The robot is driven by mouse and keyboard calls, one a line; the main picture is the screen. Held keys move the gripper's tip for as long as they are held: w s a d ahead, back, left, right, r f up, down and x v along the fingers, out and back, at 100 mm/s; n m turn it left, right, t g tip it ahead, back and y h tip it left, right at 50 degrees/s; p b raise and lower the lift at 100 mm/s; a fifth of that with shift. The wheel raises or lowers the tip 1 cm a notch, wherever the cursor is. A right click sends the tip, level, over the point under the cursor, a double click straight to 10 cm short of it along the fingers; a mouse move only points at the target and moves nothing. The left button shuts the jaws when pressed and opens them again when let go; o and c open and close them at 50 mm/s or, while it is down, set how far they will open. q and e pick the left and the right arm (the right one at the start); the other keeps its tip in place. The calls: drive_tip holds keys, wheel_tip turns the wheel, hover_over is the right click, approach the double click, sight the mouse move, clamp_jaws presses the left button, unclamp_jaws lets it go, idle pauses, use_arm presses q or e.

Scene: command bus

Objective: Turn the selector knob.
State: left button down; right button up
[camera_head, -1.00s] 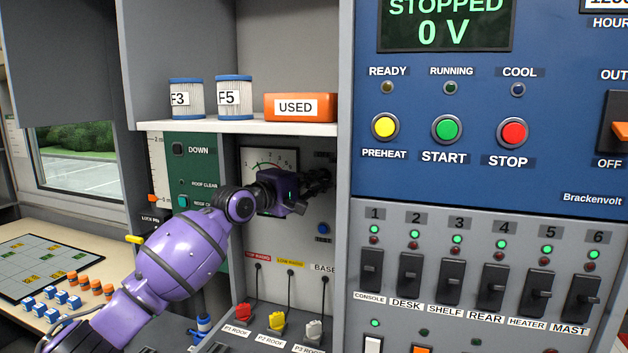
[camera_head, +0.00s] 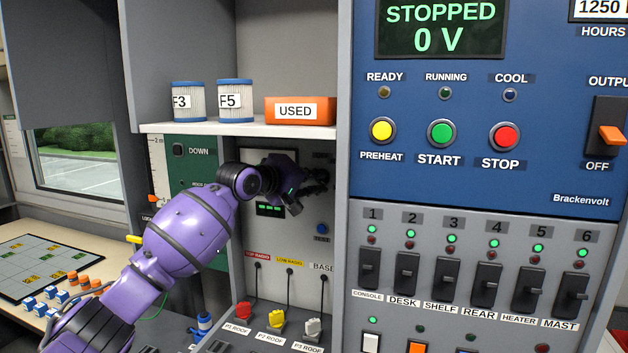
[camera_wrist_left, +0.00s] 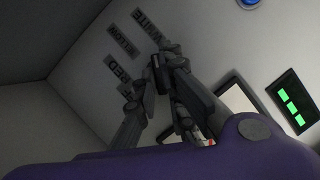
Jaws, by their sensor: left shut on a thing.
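The selector knob (camera_wrist_left: 157,71) is a small dark piece on the grey panel, seen between my left fingertips in the left wrist view. Dark labels, partly blurred, stand around it on the panel. My left gripper (camera_wrist_left: 157,82) is shut on the knob. In the head view the left gripper (camera_head: 318,177) reaches the panel under the shelf, and its fingers hide the knob there. My right gripper is not in view.
A shelf (camera_head: 240,127) with filter cans and an orange USED box (camera_head: 300,111) is above the arm. A green readout (camera_head: 270,210) and a blue button (camera_head: 322,228) are near the gripper. The blue generator panel (camera_head: 560,165) stands to the right.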

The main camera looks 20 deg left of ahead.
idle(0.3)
use_arm(q)
drive_tip(key=c, duration=1.8)
unclamp_jaws()
drive_tip(key=shift+c, duration=0.2)
drive_tip(key=shift+s, duration=0.1)
drive_tip(key=v, duration=1.2)
drive_tip(key=shift+d, duration=0.1)
